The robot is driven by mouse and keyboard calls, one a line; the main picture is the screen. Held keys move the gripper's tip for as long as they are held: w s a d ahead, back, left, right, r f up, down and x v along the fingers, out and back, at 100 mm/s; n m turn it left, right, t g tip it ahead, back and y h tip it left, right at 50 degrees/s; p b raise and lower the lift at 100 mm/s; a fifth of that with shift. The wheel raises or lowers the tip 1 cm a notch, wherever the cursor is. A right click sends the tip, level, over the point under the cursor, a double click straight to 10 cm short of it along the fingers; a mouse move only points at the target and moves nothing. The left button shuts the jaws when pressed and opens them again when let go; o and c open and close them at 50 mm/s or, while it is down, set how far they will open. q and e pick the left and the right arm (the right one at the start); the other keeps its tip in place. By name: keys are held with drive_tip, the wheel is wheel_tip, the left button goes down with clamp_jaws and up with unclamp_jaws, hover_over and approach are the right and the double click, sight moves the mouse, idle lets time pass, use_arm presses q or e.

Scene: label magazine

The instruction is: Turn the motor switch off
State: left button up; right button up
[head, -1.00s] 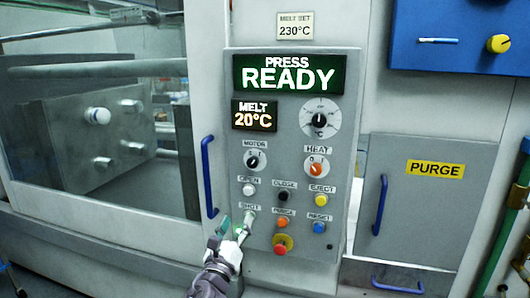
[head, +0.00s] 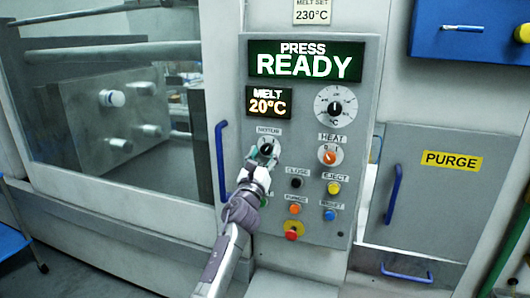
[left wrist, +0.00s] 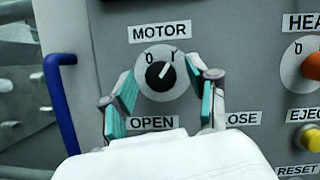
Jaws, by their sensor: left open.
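The motor switch (head: 267,147) is a round black knob on a white dial, under the MOTOR label on the grey control panel. In the left wrist view the knob (left wrist: 160,74) has a white pointer line toward the upper right, near the I mark; the 0 mark is at upper left. My left gripper (head: 262,159) is open in front of the dial. In the left wrist view its teal-padded fingers (left wrist: 163,88) stand either side of the knob, apart from it. My right gripper is not in view.
The orange HEAT knob (head: 329,155) is right of the motor switch. Below are several buttons, including black CLOSE (head: 296,183) and a red emergency knob (head: 292,230), partly beside my arm. A blue handle (head: 222,162) stands left of the panel.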

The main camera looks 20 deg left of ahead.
use_arm(q)
drive_tip(key=shift+w+r, duration=0.1)
drive_tip(key=shift+w, duration=0.25)
clamp_jaws()
